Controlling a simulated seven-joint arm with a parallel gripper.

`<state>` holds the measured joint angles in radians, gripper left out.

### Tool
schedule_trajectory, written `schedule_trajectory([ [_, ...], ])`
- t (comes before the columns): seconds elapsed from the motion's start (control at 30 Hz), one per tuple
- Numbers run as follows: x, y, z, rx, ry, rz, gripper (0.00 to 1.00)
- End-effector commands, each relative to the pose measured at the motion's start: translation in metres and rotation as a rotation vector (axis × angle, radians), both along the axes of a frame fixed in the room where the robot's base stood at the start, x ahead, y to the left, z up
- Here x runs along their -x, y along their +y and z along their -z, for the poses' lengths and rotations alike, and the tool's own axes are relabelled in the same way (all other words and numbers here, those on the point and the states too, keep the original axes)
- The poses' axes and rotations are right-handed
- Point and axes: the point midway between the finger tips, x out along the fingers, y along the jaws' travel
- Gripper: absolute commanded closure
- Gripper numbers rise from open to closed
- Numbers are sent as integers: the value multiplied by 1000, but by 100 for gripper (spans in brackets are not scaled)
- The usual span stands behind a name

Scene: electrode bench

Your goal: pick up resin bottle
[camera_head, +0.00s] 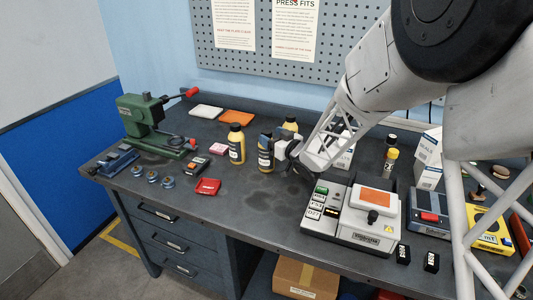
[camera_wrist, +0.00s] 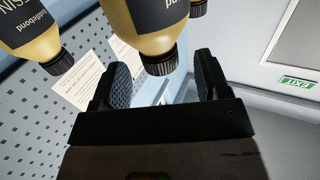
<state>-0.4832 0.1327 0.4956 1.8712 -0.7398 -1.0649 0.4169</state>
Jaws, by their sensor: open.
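Several yellow bottles with black caps and dark labels stand on the bench: one (camera_head: 236,147) at the left, one (camera_head: 265,158) right by my gripper (camera_head: 280,143), and one (camera_head: 291,124) partly hidden behind. In the wrist view they appear upside down. There, one bottle (camera_wrist: 150,40) sits centred ahead of my open gripper (camera_wrist: 164,78), its cap between the fingertips with gaps on both sides. The resin bottle (camera_wrist: 30,35), with a partly readable label, shows at the upper left of that view. The middle bottle's label is mostly cut off.
A green press (camera_head: 140,113) stands at the left. A red box (camera_head: 208,186) and a pink block (camera_head: 218,149) lie left of the bottles. A grey machine with an orange top (camera_head: 375,198) stands to the right.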

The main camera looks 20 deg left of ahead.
Motion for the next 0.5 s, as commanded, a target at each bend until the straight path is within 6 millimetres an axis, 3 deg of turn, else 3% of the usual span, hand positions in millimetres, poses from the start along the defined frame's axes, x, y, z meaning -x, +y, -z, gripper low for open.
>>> schedule_trajectory([
  [0.23,-10,22,0,0,-1,-1,31],
  [0.5,-13,28,-1,0,-1,0,31],
])
